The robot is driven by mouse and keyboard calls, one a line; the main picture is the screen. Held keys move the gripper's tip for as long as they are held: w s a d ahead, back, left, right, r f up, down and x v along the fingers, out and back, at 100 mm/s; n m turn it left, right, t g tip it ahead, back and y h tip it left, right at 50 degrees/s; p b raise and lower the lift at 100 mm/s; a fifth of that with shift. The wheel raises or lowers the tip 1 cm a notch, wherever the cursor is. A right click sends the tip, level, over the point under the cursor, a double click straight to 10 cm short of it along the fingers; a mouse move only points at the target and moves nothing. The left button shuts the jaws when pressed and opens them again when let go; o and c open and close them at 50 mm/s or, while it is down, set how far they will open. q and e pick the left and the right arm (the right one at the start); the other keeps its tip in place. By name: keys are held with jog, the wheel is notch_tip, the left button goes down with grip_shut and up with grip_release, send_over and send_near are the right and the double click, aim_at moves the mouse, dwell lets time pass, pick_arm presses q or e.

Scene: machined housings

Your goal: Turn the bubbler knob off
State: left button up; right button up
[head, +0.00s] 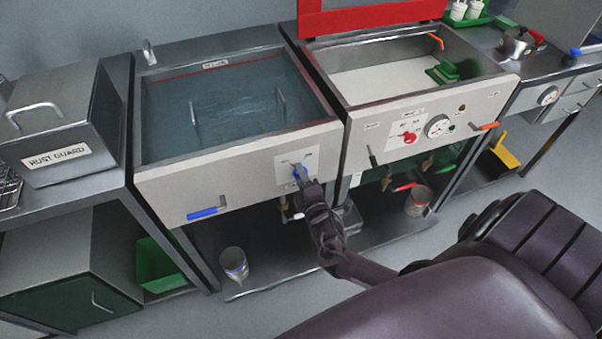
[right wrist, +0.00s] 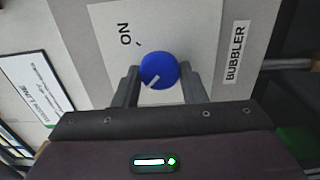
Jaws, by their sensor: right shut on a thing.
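The bubbler knob (right wrist: 159,70) is a round blue knob with a white pointer line, on a pale plate (right wrist: 195,28) marked ON and BUBBLER in the right wrist view. The pointer is turned toward the lower left of that picture, away from the ON mark. My right gripper (right wrist: 160,84) is shut on the knob, one finger on each side. In the head view my right gripper (head: 302,179) reaches the knob (head: 297,170) on the front panel of the water-filled tank and partly hides it. My left gripper is not in view.
The blue lever (head: 205,213) sticks out lower left on the same panel. The tank to the right has a red knob (head: 407,138), a gauge (head: 438,126) and an orange lever (head: 484,126). A rust guard box (head: 60,155) stands at left.

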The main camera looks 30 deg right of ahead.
dwell(0.4)
jog(key=o, duration=1)
jog(key=shift+c, duration=0.2)
jog(key=shift+s, duration=0.1)
jog(key=v, duration=0.7)
jog(key=shift+s+b, duration=0.3)
jog(key=shift+a, duration=0.1)
